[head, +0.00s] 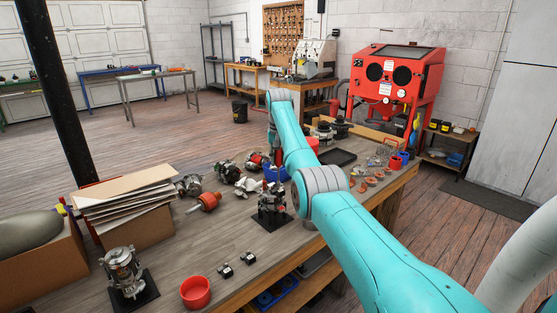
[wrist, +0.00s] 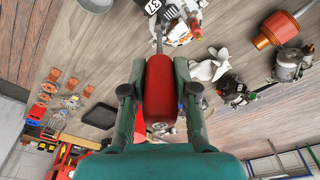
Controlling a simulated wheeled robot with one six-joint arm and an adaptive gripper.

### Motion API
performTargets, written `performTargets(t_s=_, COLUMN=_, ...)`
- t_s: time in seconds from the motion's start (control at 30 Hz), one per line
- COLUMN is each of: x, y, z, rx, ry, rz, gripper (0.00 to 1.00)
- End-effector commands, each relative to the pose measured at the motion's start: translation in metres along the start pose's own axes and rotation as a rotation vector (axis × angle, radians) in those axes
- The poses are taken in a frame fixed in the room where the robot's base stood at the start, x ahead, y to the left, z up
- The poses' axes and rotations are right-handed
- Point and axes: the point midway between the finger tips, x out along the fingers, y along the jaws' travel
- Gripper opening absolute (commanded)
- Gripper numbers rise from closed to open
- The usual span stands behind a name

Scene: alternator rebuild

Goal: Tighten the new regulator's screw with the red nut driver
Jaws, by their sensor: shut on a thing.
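The red nut driver (wrist: 159,85) is in my gripper (wrist: 159,95) in the wrist view, its red handle between the two dark fingers. Its metal shaft (wrist: 159,40) points to the top of the picture, toward a metal assembly (wrist: 180,25) beside a tag marked 37. I cannot tell whether the tip touches anything. In the head view my arm largely hides the gripper. An alternator (head: 271,203) stands on a black pad in mid-bench, and another opened one (head: 124,270) stands on a pad at front left. I cannot make out the regulator or its screw.
The workbench (head: 190,245) also holds a red cup (head: 195,292), two small black parts (head: 225,270), an orange rotor (head: 205,202) and a black tray (head: 338,157). Bare bench lies around the small parts.

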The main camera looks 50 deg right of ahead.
Motion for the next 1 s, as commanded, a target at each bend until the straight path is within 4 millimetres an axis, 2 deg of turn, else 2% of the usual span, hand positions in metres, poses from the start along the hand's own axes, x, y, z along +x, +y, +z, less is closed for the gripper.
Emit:
performTargets(t_s=0.7, x=-0.0001, y=-0.0008, z=0.0002, rx=-0.803, ry=-0.001, rz=-0.099, gripper=0.00)
performTargets(t_s=1.0, x=-0.0003, y=-0.0013, z=0.0001, rx=-0.868, ry=0.000, rz=-0.107, gripper=0.00)
